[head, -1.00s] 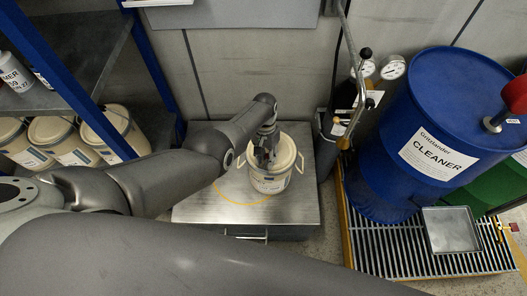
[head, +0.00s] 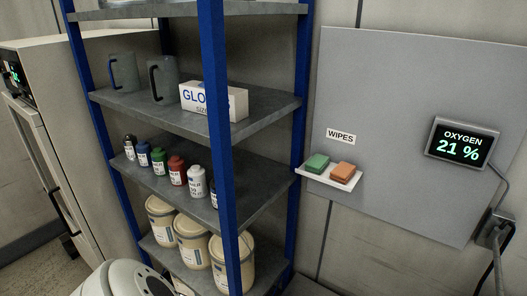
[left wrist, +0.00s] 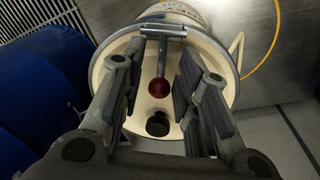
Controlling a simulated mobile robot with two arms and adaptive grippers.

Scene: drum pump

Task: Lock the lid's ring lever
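A cream pail with a round cream lid (left wrist: 135,95) fills the middle of the left wrist view. A ring runs around its rim. A grey bar with a stem (left wrist: 163,32) crosses the lid near the top edge, and a dark red round piece (left wrist: 160,88) sits at the stem's end. I cannot tell whether this is the ring lever. A black knob (left wrist: 157,123) shows lower on the lid. My left gripper (left wrist: 155,60) is open over the lid, its fingers on either side of the stem; contact cannot be told. My right gripper is out of view.
Blue drum surface (left wrist: 48,90) lies left in the wrist view; a metal surface (left wrist: 285,60) with a yellow line lies right. The head view shows a shelf (head: 262,112) with bottles and cream pails, a wipes tray (head: 338,180) and an oxygen display (head: 462,145).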

